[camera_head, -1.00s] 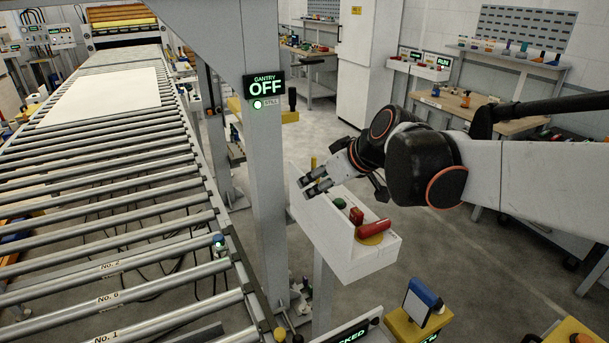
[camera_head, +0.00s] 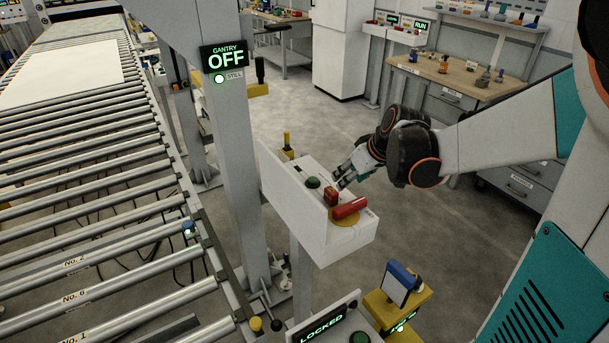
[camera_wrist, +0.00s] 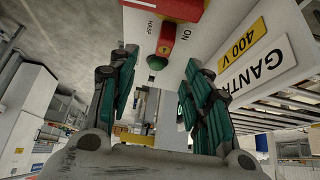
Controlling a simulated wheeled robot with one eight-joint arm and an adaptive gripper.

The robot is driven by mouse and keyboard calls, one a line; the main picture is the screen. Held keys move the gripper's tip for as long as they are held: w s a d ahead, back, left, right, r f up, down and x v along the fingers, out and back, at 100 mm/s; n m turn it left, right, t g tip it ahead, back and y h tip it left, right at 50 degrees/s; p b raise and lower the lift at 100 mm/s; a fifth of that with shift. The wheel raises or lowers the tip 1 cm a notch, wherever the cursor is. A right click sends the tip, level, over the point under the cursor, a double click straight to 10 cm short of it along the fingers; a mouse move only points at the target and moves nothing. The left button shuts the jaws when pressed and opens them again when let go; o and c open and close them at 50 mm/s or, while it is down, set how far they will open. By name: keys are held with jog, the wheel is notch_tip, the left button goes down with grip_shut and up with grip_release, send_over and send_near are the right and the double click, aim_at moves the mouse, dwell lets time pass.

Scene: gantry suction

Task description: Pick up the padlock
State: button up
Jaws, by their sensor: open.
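A small red block (camera_head: 331,196), which looks like the padlock, sits on the white control box (camera_head: 335,247) between a green button (camera_head: 313,182) and a red handle on a yellow disc (camera_head: 349,208). I cannot make out a shackle.
A yellow stand with a blue-edged plate (camera_head: 400,283) and a LOCKED panel (camera_head: 325,325) are in front. The floor right of the box is clear.

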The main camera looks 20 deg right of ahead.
aim_at(332, 190)
jog(key=b+x, duration=0.1)
jog(key=x, duration=0.6)
jog(key=shift+w+a+f+b, duration=0.25)
jog(key=shift+f+b, duration=0.25)
jog(key=b+x, duration=0.1)
jog(key=x, duration=0.3)
jog(key=shift+a, duration=0.2)
jog(key=shift+r, duration=0.15)
grip_shut()
